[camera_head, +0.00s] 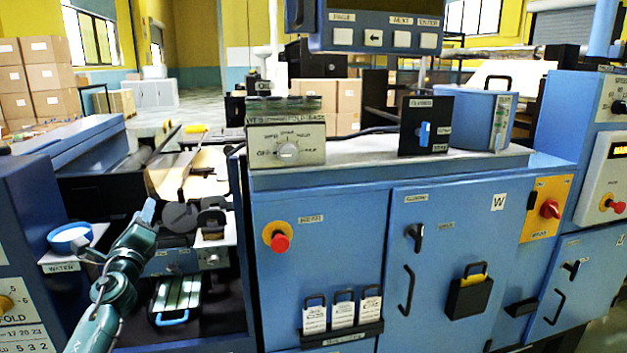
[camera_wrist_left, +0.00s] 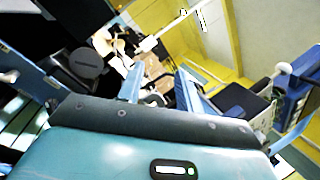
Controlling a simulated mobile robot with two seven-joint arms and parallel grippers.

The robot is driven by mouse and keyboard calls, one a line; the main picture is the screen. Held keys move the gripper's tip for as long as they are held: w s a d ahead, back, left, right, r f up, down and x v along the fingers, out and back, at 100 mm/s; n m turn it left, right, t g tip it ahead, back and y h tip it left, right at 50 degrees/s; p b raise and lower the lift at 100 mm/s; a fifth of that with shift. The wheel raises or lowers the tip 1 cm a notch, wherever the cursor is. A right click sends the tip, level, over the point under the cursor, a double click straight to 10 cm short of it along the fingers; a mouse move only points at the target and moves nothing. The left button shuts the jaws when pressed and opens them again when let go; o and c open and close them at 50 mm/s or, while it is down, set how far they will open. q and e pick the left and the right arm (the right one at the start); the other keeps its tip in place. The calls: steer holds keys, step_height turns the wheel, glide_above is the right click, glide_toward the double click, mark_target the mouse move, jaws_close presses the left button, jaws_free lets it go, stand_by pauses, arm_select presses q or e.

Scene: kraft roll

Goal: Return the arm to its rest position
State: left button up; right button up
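My left arm comes in from the lower left in the camera_head view. Its gripper (camera_head: 149,210) is raised in front of the blue machine's dark opening, close to the round dark disc (camera_head: 182,217). In the wrist view my left gripper (camera_wrist_left: 160,88) shows two blue fingers set apart with a gap between them. I see nothing held in that gap. In the camera_head view the fingers overlap and hide their spacing. My right gripper is in neither view.
A blue-rimmed water bowl (camera_head: 70,238) stands left of my arm on a small shelf. A tray with a blue handle (camera_head: 173,320) lies low in the opening. The blue cabinet (camera_head: 345,225) with a red button (camera_head: 280,242) stands right. Cardboard boxes (camera_head: 50,76) are stacked far left.

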arm_select(q)
steer(key=s+d+f+n+g+h, duration=0.2)
steer(key=s+d+f+n+g, duration=0.15)
steer(key=f+n, duration=0.75)
steer(key=s+d+f+n+g+h, duration=0.25)
steer(key=s+d+f+n, duration=0.25)
steer(key=f+n, duration=0.55)
steer(key=s+d+f+g+h, duration=0.1)
steer(key=s+d+f, duration=0.3)
steer(key=s, duration=0.6)
steer(key=s+d+f+g, duration=0.2)
steer(key=s+d+f, duration=0.2)
steer(key=s, duration=0.6)
steer(key=s+d+f+g+h, duration=0.1)
steer(key=s+d+f, duration=0.3)
steer(key=s, duration=0.6)
steer(key=shift+d+f+n+g+h, duration=0.15)
steer(key=shift+d+n+g+h, duration=0.2)
steer(key=shift+d, duration=0.6)
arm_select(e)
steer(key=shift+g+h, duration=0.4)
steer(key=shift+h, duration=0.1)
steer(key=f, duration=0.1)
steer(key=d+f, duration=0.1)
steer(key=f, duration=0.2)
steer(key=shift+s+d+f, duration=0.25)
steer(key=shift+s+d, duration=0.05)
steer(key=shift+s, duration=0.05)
arm_select(q)
steer(key=shift+s, duration=0.1)
